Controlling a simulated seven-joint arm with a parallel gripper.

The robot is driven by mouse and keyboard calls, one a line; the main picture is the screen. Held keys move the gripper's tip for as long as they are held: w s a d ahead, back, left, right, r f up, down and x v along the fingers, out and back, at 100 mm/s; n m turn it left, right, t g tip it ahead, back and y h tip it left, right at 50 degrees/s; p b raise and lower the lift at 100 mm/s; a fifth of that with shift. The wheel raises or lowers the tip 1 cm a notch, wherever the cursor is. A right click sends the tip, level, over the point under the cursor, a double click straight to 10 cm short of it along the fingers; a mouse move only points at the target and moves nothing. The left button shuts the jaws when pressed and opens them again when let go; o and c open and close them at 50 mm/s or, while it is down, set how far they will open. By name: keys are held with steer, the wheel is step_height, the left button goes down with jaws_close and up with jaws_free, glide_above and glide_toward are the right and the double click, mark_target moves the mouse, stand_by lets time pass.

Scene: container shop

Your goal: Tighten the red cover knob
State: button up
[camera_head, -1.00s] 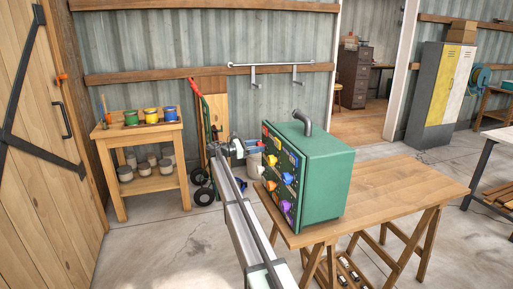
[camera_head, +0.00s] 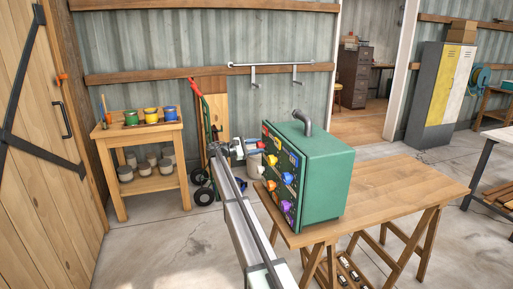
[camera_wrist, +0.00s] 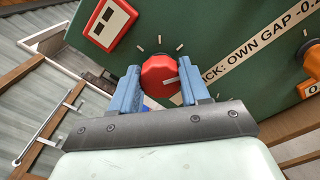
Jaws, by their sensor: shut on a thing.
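The red cover knob (camera_wrist: 160,76), faceted with a pale pointer line, sits on the dark green panel (camera_wrist: 225,45) in the wrist view. My gripper (camera_wrist: 159,88) has its two blue fingers on either side of the knob and is shut on it. Pale tick marks show on the panel around the knob. In the head view the green cabinet (camera_head: 325,175) stands on a wooden table, its knob-covered face turned left. My gripper also shows in the head view (camera_head: 252,147), at the upper part of that face, where the red knob is hard to make out.
A grey pipe (camera_head: 304,121) rises from the cabinet top. The table (camera_head: 400,185) is clear to the right.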

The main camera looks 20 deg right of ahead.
steer(key=m, duration=0.6)
steer(key=shift+s+m, duration=0.1)
steer(key=shift+m, duration=0.2)
steer(key=m, duration=0.6)
steer(key=shift+f, duration=0.15)
steer(key=shift+m, duration=0.3)
steer(key=o, duration=1.1)
steer(key=shift+c, duration=0.2)
steer(key=a, duration=1.3)
steer(key=shift+a, duration=0.4)
